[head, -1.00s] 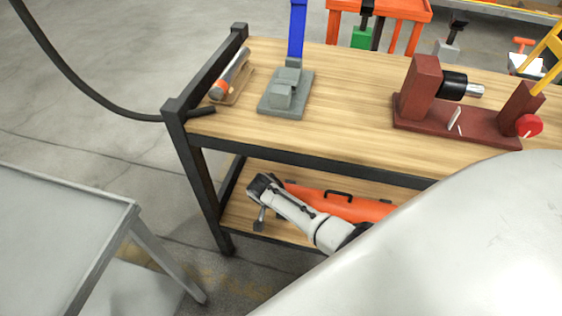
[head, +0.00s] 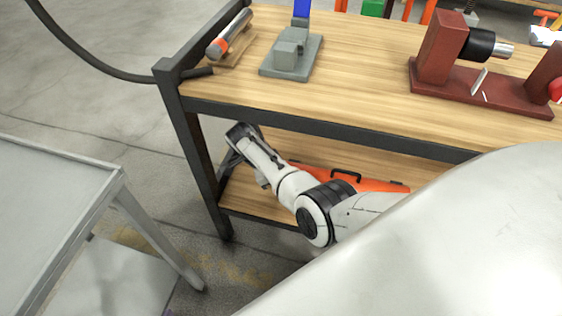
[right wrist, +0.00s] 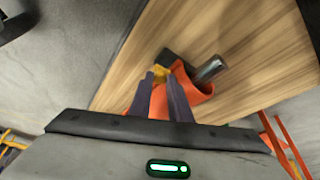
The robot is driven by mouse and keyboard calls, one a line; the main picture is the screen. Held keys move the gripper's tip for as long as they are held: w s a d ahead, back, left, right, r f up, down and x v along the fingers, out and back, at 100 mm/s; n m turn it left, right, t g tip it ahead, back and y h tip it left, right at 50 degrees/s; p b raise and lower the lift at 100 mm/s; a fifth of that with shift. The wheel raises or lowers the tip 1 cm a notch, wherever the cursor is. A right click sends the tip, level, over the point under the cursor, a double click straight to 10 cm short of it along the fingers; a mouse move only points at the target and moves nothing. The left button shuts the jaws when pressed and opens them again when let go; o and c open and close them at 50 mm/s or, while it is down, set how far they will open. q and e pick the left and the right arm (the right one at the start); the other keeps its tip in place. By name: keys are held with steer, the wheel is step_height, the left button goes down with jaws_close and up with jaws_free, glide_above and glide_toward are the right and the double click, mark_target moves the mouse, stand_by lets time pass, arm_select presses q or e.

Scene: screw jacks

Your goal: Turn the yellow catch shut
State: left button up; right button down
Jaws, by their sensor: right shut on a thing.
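The yellow catch (right wrist: 160,73) shows in the right wrist view, beside an orange body (right wrist: 198,90). My right gripper (right wrist: 160,82) is shut on the catch, its two dark fingers on either side of it. A silver cylinder (right wrist: 210,70) lies against the orange body. The catch and my right gripper do not show in the head view. An arm that seems to be my left one reaches below the bench top in the head view. Its dark gripper (head: 236,140) is by the bench's corner post, and its jaw opening is unclear.
The wooden bench (head: 360,55) carries a grey block stand (head: 290,60), a dark red fixture (head: 440,50) and an orange-and-grey cylinder (head: 230,35). An orange case (head: 380,185) lies on the lower shelf. A grey table (head: 60,180) stands left, with floor between.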

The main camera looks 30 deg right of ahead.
arm_select(q)
steer(key=shift+w+d+f+g+b, duration=0.15)
steer(key=shift+d+f+g+b, duration=0.15)
steer(key=shift+f+b, duration=0.2)
arm_select(e)
steer(key=shift+m, duration=0.6)
steer(key=shift+g, duration=0.3)
steer(key=c, duration=1.7)
jaws_free()
steer(key=shift+d, duration=0.1)
steer(key=shift+o, duration=0.2)
